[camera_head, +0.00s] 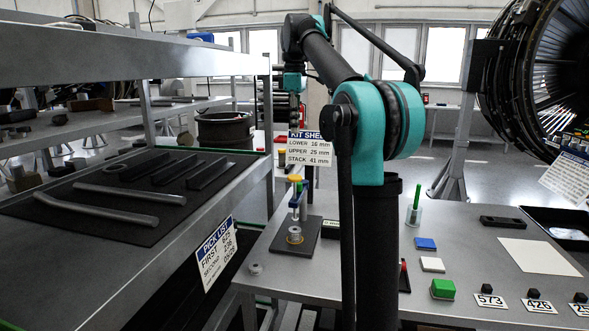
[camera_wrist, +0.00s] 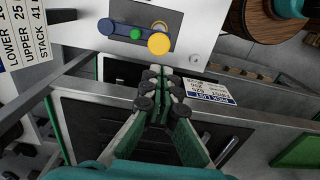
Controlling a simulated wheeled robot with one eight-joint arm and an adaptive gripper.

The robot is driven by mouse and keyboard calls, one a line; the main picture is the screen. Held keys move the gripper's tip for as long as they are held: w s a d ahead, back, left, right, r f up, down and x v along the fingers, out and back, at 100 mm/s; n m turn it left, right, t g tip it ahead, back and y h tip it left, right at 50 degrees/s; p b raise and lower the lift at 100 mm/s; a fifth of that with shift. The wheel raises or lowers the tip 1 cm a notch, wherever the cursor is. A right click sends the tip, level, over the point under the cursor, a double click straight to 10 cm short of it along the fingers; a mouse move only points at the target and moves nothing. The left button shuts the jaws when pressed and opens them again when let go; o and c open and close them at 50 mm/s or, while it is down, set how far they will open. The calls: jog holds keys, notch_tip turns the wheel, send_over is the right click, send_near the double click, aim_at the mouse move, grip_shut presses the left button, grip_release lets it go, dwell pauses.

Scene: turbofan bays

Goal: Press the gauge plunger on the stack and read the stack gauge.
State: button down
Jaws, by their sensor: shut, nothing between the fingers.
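The stack gauge stands on a dark base plate (camera_head: 309,237) on the bench, with a blue part (camera_head: 297,197) above a metal ring-shaped piece (camera_head: 294,235). A yellow cap (camera_head: 295,178), apparently the plunger top, sits above them. From above, the wrist view shows the yellow cap (camera_wrist: 159,43) beside a green disc (camera_wrist: 136,33) and a blue bar (camera_wrist: 112,26). My gripper (camera_head: 294,122) points down, shut and empty, above the yellow cap and apart from it. In the wrist view, its fingertips (camera_wrist: 161,75) appear just below the cap. No gauge reading is legible.
A kit sign (camera_head: 310,148) behind the gauge reads lower 16, upper 25, stack 41 mm. A metal shelf (camera_head: 205,210) with a pick list sign (camera_head: 217,254) stands left. A green block (camera_head: 443,289) and number cards (camera_head: 491,301) lie right on the bench.

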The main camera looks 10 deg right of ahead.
aim_at(295, 177)
notch_tip(295, 177, down, 14)
dwell(0.6)
jog(key=shift+f, duration=0.1)
jog(key=f, duration=0.5)
jog(key=shift+s+f, duration=0.2)
jog(key=shift+s, duration=0.05)
jog(key=shift+s+f, duration=0.15)
jog(key=shift+f, duration=0.4)
jog(key=c, duration=2)
grip_release()
jog(key=shift+w+f, duration=0.35)
jog(key=shift+c, duration=0.3)
jog(key=shift+s, duration=0.1)
jog(key=shift+c, duration=0.3)
jog(key=shift+r, duration=0.1)
